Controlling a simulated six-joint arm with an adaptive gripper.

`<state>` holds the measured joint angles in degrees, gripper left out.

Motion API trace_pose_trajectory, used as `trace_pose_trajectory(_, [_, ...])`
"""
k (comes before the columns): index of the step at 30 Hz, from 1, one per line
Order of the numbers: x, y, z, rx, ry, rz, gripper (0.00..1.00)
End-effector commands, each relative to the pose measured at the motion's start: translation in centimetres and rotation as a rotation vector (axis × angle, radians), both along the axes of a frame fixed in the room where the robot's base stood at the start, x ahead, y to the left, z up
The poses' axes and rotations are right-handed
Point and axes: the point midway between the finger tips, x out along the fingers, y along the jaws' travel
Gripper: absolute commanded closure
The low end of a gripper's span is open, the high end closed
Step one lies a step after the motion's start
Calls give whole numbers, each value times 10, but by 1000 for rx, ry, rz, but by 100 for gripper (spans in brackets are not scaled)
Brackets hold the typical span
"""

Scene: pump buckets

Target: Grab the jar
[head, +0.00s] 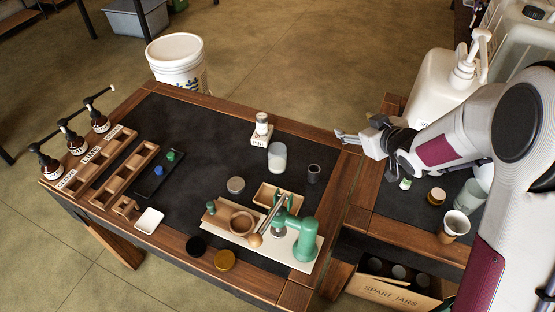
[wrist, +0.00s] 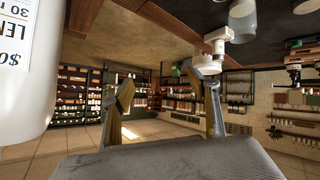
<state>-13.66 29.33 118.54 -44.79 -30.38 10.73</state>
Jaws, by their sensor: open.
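A frosted, pale jar (head: 277,157) stands upright on the dark mat of the main table, right of its middle in the head view. What looks like the same jar (wrist: 243,20) is cut off by the top edge of the wrist view. My gripper (head: 352,132) is up and to the right of the jar, over the table's right edge, and clear of it. In the wrist view its two fingers (wrist: 168,92) are spread apart with nothing between them. A small white bottle on a labelled block (head: 261,132) stands just behind the jar.
A dark cup (head: 313,174) stands right of the jar; a green press (head: 298,232) is nearer the front. A white bucket (head: 178,64) stands behind the table. A large pump jug (head: 440,90) is beside my arm. A spare-jars crate (head: 395,292) sits low right.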

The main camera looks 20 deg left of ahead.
Motion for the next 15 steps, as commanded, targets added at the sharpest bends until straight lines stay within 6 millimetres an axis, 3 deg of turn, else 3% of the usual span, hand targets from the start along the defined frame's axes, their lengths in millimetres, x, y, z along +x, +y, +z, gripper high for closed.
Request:
trace_pose_trajectory(8, [-14,57,-52,82,19,167,40])
trace_pose_trajectory(15, [-39,99,-94,169,51,306,40])
